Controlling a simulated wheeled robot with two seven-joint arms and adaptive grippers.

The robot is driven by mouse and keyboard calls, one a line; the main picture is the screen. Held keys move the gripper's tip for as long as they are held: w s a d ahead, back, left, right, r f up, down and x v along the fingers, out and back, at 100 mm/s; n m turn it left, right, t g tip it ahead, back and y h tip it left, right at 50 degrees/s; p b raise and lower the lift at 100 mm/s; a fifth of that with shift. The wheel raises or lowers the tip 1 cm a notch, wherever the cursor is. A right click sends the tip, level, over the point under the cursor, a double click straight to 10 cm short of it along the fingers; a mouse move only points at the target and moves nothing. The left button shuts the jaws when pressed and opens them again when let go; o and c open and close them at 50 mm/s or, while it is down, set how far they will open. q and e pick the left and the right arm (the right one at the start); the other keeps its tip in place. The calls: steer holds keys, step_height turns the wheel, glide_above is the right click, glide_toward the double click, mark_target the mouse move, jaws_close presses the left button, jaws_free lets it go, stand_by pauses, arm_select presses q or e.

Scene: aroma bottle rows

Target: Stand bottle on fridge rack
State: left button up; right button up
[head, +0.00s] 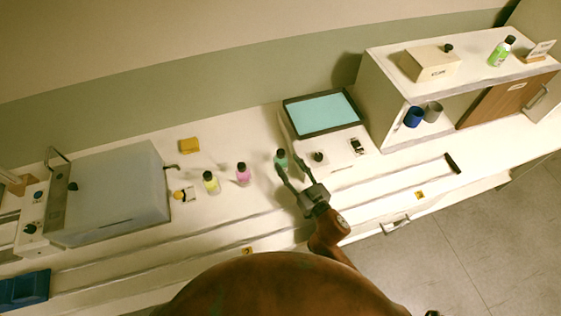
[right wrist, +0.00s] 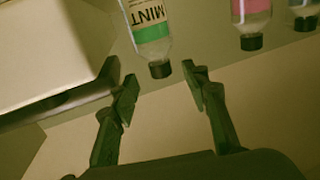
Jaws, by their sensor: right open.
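A bottle with a green band and a dark cap (head: 281,157) stands on the counter by the right gripper. In the right wrist view the same bottle (right wrist: 150,28) shows a "MINT" label, with its cap just beyond and between the fingertips. My right gripper (head: 289,166) is open and empty, its fingers spread towards this bottle; it also shows in the right wrist view (right wrist: 160,82). A pink bottle (head: 243,174) and a yellow bottle (head: 210,184) stand to the left in a row. I cannot tell which thing is the fridge rack. My left gripper is not in view.
A white cabinet (head: 395,84) at the right holds blue and grey cups, with another green bottle (head: 500,53) on top. A device with a pale blue panel (head: 322,110) stands close behind the gripper. A large grey box (head: 115,190) and a yellow block (head: 189,146) are further left.

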mark_target(283, 156)
steer(key=shift+w+a+r, duration=0.1)
steer(key=shift+w+a, duration=0.2)
steer(key=shift+w, duration=0.15)
steer(key=x, duration=0.3)
steer(key=shift+w+a+b, duration=0.2)
steer(key=shift+w+b, duration=0.1)
steer(key=shift+w, duration=0.05)
steer(key=shift+w+a, duration=0.15)
steer(key=shift+w, duration=0.15)
steer(key=shift+c, duration=0.6)
jaws_close()
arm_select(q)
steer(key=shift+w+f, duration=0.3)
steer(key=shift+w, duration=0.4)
